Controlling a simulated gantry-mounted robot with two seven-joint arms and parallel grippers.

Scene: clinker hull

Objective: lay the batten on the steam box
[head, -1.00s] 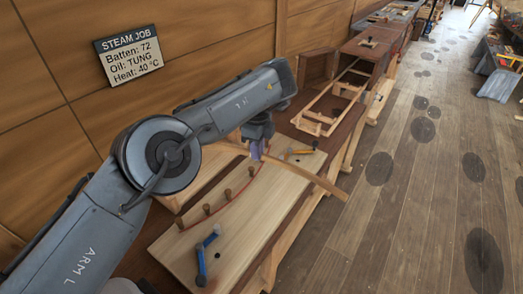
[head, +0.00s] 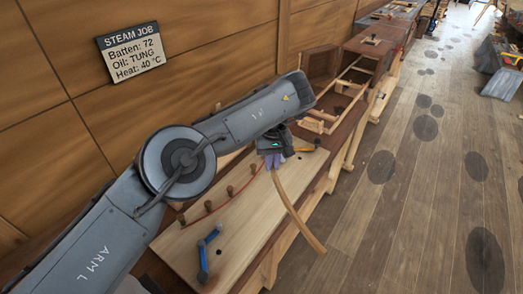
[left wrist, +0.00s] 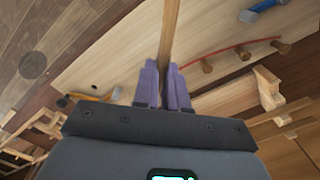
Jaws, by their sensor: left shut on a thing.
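The batten (head: 294,212) is a long, thin, slightly curved strip of pale wood. My left gripper (head: 272,160) is shut on it near its far end, above the bench. The batten slants down to the lower right in the head view, past the bench's front edge. In the left wrist view the batten (left wrist: 170,28) runs up from between the purple fingers of my left gripper (left wrist: 164,72). A dark open wooden box (head: 321,64) with a pale rail frame (head: 345,88) stands farther along the bench; I cannot tell whether it is the steam box. My right gripper is not in view.
A pale board (head: 232,226) on the bench carries several pegs along a red curved line, and a blue-handled tool (head: 208,250). An orange-handled tool (head: 308,149) lies near its far end. A sign (head: 132,52) reads "STEAM JOB, Batten: 72".

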